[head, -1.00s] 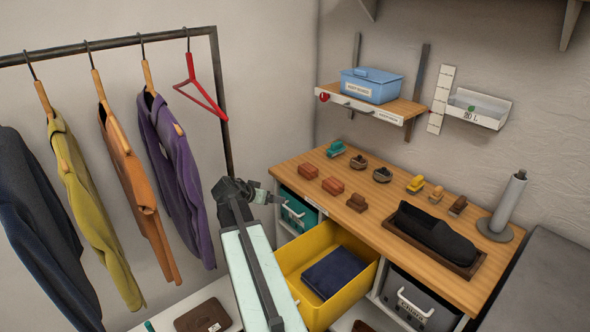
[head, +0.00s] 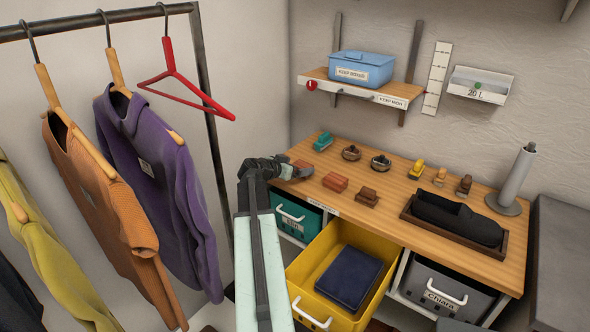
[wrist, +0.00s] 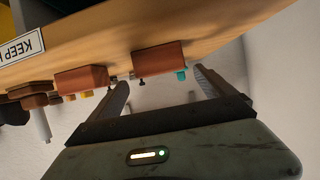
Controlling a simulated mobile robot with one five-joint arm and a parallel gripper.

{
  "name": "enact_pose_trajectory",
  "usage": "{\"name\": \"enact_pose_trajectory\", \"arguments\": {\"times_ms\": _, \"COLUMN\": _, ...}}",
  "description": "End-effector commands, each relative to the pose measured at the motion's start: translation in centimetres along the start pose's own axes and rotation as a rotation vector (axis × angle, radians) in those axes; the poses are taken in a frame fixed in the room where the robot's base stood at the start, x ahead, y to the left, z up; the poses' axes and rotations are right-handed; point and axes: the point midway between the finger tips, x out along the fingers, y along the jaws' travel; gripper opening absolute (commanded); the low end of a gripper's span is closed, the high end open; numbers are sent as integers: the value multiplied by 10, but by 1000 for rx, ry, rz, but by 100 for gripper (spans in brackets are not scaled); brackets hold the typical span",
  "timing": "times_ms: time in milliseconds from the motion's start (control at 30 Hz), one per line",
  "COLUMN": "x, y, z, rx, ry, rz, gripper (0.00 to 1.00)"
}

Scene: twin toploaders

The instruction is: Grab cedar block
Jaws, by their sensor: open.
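Two reddish-brown blocks, which look like cedar blocks, lie on the wooden worktop: one (head: 302,167) at its left front edge, the other (head: 335,181) to its right. A darker brown stepped block (head: 367,196) lies further right. My gripper (head: 290,171) is at the worktop's left edge, open and empty, right by the left reddish block. The wrist view is upside down. There a reddish block (wrist: 158,58) shows beyond the gap between the open fingers (wrist: 161,78), not held, and the other reddish block (wrist: 82,79) is left of them.
A teal brush (head: 322,140), two dark round items (head: 351,152), a yellow brush (head: 416,168) and a shoe tray (head: 408,213) share the worktop. Below, a yellow drawer (head: 312,296) stands open with a blue folded cloth (head: 348,277). Hanging clothes (head: 160,180) crowd the left.

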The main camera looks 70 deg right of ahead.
Motion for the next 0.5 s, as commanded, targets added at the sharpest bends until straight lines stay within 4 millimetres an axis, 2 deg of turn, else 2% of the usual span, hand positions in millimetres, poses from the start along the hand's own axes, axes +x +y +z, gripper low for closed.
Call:
{"name": "enact_pose_trajectory", "arguments": {"times_ms": 200, "x": 24, "y": -1, "z": 2, "rx": 1, "ry": -1, "rz": 0, "gripper": 94}}
{"name": "enact_pose_trajectory", "arguments": {"times_ms": 367, "x": 28, "y": -2, "z": 1, "rx": 0, "ry": -1, "rz": -2, "gripper": 94}}
{"name": "enact_pose_trajectory", "arguments": {"times_ms": 500, "x": 45, "y": -6, "z": 3, "rx": -1, "ry": -1, "rz": -3, "gripper": 94}}
